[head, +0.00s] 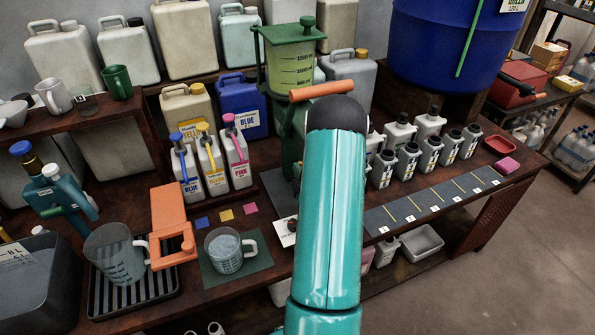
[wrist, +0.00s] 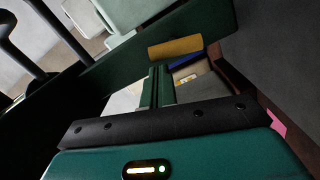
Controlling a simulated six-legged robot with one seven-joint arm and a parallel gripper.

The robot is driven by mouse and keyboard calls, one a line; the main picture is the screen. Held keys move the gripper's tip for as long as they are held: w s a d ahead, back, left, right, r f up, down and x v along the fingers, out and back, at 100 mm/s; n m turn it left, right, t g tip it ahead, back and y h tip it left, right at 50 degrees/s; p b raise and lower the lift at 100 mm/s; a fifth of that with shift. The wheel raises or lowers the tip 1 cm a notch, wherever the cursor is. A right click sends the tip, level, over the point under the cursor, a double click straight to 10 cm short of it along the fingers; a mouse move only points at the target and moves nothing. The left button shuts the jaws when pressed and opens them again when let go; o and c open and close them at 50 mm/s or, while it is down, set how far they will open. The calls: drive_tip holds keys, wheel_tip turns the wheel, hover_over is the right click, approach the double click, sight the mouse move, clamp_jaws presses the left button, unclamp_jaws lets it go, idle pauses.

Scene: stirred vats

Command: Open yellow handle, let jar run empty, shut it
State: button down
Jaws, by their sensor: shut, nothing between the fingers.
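The jar (head: 290,68) is clear with volume marks and a green lid, on a green stand (head: 288,150) at the back middle of the bench. It looks yellow-green inside; the liquid level is hard to tell. In the wrist view the yellow handle (wrist: 175,47) is a short cylinder beside a dark green bar, just beyond my fingertips. My gripper (wrist: 160,70) is shut and empty, its green fingers close together. I cannot tell whether it touches the handle. In the head view my arm hides the gripper, the handle and the jar's outlet.
A clear mug (head: 229,254) stands on a green mat, and a measuring jug (head: 115,260) on a ribbed tray (head: 160,300). Small blue, yellow and pink bottles (head: 211,165) stand left of the stand. Several grey bottles (head: 408,160) line the right. Large jugs (head: 185,108) crowd behind.

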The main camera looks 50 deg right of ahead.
drive_tip(key=shift+s+d+r+m, duration=0.1)
drive_tip(key=shift+d+r+m, duration=0.1)
drive_tip(key=shift+m, duration=0.7)
drive_tip(key=m, duration=0.1)
drive_tip(key=d+m, duration=0.1)
drive_tip(key=m, duration=0.3)
drive_tip(key=shift+s+d, duration=0.15)
drive_tip(key=shift+s, duration=0.25)
drive_tip(key=m, duration=0.2)
drive_tip(key=d+m, duration=0.1)
drive_tip(key=m, duration=0.1)
drive_tip(key=s+m, duration=0.1)
drive_tip(key=m, duration=0.1)
drive_tip(key=shift+d+f+y, duration=0.3)
drive_tip(key=shift+f, duration=0.1)
drive_tip(key=shift+d, duration=0.1)
drive_tip(key=shift+s, duration=0.15)
idle(0.4)
